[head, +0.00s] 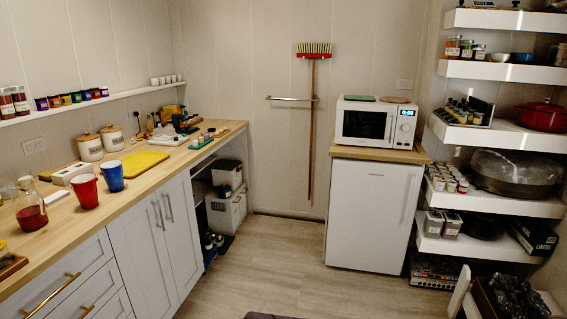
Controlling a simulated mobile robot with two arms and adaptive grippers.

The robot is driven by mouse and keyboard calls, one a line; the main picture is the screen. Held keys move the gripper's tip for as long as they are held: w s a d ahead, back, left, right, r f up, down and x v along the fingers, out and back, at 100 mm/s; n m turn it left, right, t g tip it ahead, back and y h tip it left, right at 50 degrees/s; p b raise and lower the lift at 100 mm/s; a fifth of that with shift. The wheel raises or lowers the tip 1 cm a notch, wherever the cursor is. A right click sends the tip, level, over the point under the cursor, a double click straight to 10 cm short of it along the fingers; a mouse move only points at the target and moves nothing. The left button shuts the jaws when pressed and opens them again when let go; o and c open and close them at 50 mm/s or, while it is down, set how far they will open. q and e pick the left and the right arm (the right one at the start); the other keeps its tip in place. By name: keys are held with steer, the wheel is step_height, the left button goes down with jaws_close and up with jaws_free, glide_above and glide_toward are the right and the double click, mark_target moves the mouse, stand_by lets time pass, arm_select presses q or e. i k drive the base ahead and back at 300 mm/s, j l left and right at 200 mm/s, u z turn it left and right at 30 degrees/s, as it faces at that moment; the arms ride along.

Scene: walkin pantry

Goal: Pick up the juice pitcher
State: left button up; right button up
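The juice pitcher (31,213) is a clear glass carafe with red liquid in its lower part and a narrower neck. It stands upright on the wooden counter (62,222) at the far left of the head view, close to the picture's left edge. A red cup (85,192) and a blue cup (112,176) stand to its right, apart from it. Neither of my grippers shows in the head view.
A yellow board (145,162) and two lidded canisters (112,139) are farther along the counter. A white box (72,173) lies behind the cups. A white fridge (371,217) with a microwave (375,123) stands ahead. The floor (255,270) between is mostly clear.

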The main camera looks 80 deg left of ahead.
mark_target(31, 215)
steer(key=u, duration=3.95)
steer(key=i+j, duration=0.1)
steer(key=j, duration=0.2)
steer(key=i+j, duration=0.15)
steer(key=j, duration=0.15)
steer(key=i+j, duration=0.1)
steer(key=j, duration=0.25)
steer(key=l+z, duration=0.05)
